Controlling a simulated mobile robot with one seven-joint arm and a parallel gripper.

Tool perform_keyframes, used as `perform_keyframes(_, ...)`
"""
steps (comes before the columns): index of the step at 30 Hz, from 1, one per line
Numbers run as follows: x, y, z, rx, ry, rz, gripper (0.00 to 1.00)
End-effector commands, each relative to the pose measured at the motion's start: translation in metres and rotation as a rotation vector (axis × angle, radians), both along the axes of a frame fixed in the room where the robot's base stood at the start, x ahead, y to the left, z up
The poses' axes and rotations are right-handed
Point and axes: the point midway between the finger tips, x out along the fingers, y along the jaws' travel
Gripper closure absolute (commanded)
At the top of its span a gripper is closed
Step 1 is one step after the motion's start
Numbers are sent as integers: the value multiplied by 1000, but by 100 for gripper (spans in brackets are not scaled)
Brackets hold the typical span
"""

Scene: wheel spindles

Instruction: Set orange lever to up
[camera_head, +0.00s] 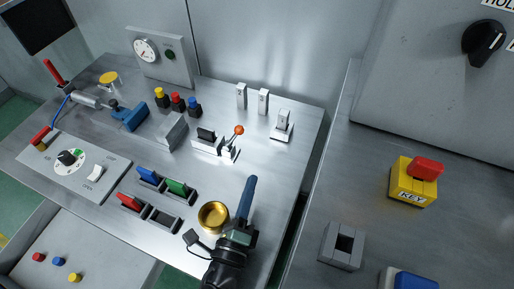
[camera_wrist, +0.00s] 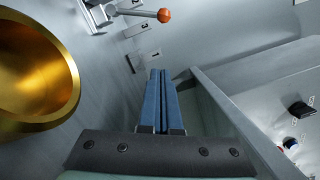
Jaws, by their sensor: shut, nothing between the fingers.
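The orange lever (camera_head: 238,131) has an orange ball on a thin metal rod and stands on a silver base near the back middle of the metal table. In the wrist view its orange ball (camera_wrist: 164,15) is at the top, with the rod pointing to the right in the picture. My gripper (camera_head: 252,181) has blue fingers and is above the right part of the table, right of the brass bowl and in front of the lever. In the wrist view my gripper (camera_wrist: 160,74) is shut and empty, its fingertips apart from the lever.
A brass bowl (camera_head: 214,216) sits close left of my gripper; it also shows in the wrist view (camera_wrist: 36,75). Blue and green rockers (camera_head: 178,187) lie further left. A white switch (camera_head: 283,121) stands right of the lever.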

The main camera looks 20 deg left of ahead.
Motion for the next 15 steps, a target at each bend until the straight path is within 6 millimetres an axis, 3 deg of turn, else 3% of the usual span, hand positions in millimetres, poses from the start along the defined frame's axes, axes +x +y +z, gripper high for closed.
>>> perform_keyframes(12, 80, 6, 6, 4, -2, -3, 100)
perform_keyframes(15, 84, 20, 16, 6, -2, 0, 100)
